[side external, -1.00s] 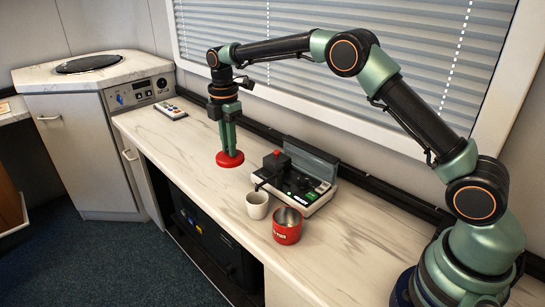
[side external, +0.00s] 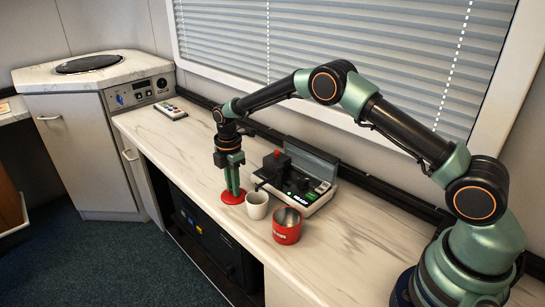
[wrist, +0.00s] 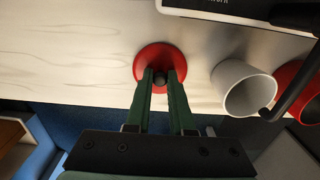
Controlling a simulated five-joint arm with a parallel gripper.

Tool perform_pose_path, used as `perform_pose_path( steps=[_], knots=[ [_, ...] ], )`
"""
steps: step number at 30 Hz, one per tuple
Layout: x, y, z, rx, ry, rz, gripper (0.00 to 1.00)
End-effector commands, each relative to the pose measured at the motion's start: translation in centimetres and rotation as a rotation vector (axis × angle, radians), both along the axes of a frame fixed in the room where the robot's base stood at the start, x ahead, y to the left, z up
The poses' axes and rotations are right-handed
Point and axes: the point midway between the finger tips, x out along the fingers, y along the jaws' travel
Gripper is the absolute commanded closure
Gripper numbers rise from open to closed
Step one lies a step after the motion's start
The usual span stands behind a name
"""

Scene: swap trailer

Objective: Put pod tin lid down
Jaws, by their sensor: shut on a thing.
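The red pod tin lid (side external: 231,198) is a round disc with a dark knob in its middle. It also shows in the wrist view (wrist: 149,58), with the knob between my fingertips. My gripper (side external: 233,191) points down and is shut on the lid by its knob. The lid is low over the worktop, near its front edge; I cannot tell whether it touches. The open red tin (side external: 287,230) stands upright to the right, with no lid on it. It is partly cut off in the wrist view (wrist: 300,92).
A white cup (side external: 257,208) stands close to the right of the lid, between it and the red tin. A black device with a red knob and open case (side external: 318,200) stands behind them. A remote (side external: 170,111) lies far left. The worktop (side external: 185,150) left of my gripper is clear.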

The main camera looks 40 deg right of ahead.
Motion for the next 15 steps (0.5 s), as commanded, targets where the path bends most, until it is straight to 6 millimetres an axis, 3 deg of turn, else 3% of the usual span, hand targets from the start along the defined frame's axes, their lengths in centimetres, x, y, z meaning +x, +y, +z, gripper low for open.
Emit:
perform_pose_path(
  steps=[8,9,11,15],
  knots=[
    [0.03,0.00,-0.23,0.000,-0.001,0.000,1.00],
    [0.04,0.00,-0.25,0.000,-0.001,0.000,0.71],
    [0.04,0.00,-0.23,0.000,-0.001,0.000,0.49],
    [0.03,0.00,-0.23,0.000,-0.001,0.000,0.49]
  ],
)
